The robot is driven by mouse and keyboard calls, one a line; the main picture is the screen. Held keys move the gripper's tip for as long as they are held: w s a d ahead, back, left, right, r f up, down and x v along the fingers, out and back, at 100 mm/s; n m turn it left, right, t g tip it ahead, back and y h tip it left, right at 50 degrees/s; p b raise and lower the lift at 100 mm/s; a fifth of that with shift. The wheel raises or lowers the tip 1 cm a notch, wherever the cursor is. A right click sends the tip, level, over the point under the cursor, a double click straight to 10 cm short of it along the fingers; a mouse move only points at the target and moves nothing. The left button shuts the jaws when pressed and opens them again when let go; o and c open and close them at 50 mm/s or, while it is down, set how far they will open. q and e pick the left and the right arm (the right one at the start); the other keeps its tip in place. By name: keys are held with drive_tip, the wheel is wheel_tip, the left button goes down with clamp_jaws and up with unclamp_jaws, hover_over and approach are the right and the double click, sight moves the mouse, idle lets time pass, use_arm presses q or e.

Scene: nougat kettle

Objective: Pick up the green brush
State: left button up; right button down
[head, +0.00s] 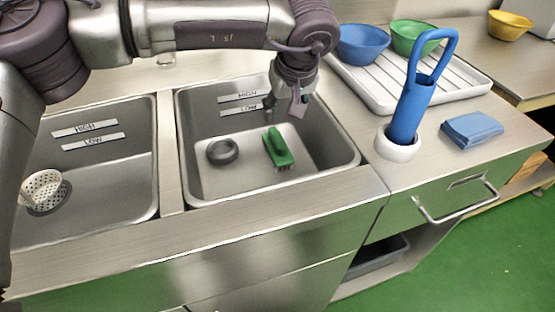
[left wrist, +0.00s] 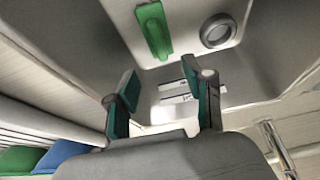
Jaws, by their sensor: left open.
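The green brush (head: 278,147) lies on the floor of the right-hand sink basin (head: 235,187), bristles down, beside a dark round drain ring (head: 222,151). My left gripper (head: 284,108) hangs over the back of that basin, above and behind the brush and apart from it. In the left wrist view the brush (left wrist: 154,30) shows beyond the two spread fingers of my left gripper (left wrist: 162,92). The gripper is open, with nothing between its fingers. My right gripper is in neither view.
The left basin (head: 120,190) holds a perforated strainer (head: 43,188). Right of the sinks stand a blue tool (head: 412,100) in a white holder (head: 398,150), a blue block (head: 471,129), and a white drying rack (head: 455,85) with blue and green bowls. Basin walls surround the brush.

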sight(278, 138)
use_arm(q)
drive_tip(key=x, duration=0.8)
drive_tip(key=shift+f, duration=0.2)
drive_tip(key=x, duration=0.5)
drive_tip(key=shift+d, duration=0.1)
drive_tip(key=shift+w+f, duration=0.1)
drive_tip(key=shift+w, duration=0.05)
clamp_jaws()
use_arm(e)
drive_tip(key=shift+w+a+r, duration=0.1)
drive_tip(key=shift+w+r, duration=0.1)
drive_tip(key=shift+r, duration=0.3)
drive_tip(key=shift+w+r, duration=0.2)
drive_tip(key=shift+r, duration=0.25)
